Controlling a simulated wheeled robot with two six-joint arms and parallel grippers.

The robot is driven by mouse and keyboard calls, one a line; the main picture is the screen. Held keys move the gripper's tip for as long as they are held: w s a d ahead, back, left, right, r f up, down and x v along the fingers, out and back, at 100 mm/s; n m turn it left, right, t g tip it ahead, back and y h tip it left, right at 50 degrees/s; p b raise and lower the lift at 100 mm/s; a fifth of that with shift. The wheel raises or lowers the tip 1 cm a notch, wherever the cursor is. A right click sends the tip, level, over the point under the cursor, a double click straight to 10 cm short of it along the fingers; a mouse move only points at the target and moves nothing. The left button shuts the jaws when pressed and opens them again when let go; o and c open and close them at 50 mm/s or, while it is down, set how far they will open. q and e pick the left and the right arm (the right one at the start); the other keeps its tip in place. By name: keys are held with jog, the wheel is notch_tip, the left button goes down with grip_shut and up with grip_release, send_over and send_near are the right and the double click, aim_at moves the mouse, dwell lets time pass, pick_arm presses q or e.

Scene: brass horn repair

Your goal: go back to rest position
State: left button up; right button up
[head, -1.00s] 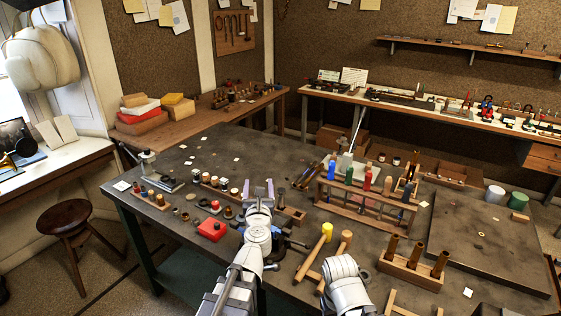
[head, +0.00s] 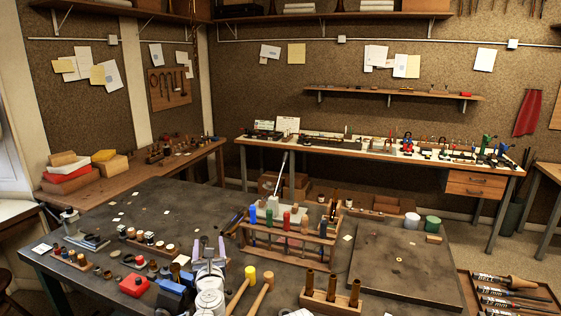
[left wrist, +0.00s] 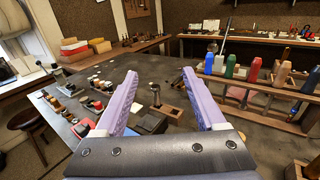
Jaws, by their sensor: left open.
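My left gripper (head: 208,246) is open over the near part of the dark workbench (head: 150,205). Its two lilac fingers stand apart with nothing between them, and they also show in the left wrist view (left wrist: 159,75). In that view a small dark metal tool (left wrist: 155,94) stands on the bench beyond the gap, apart from the fingers.
A wooden rack (head: 290,232) with coloured-handled tools stands right of my left gripper. Two mallets (head: 250,272) and a block with brass tubes (head: 332,297) lie nearer. A red box (head: 134,286) is at left. A flat dark board (head: 405,258) has clear space.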

pick_arm(q)
jog(key=s+d+f+m+g+h, duration=0.25)
jog(key=d+f+m+h, duration=0.35)
jog(key=m, duration=0.6)
jog(key=s+d+f+m+g+h, duration=0.1)
jog(key=d+f+m+g+h, duration=0.2)
jog(key=d+m, duration=0.7)
jog(key=s+a+f+m+g+y, duration=0.2)
jog(key=s+a+f+m+g, duration=0.45)
jog(key=s+m, duration=0.2)
jog(key=s+a+f+m+g+y, duration=0.3)
jog(key=s+a+f+m+g, duration=0.3)
jog(key=s+m, duration=0.25)
jog(key=s+d+m+y, duration=0.1)
jog(key=s+d+m, duration=0.2)
jog(key=s+d, duration=0.3)
jog(key=d, duration=0.5)
jog(key=shift+s+d+f+m, duration=0.15)
jog(key=shift+s+f+m, duration=0.05)
jog(key=shift+m, duration=0.1)
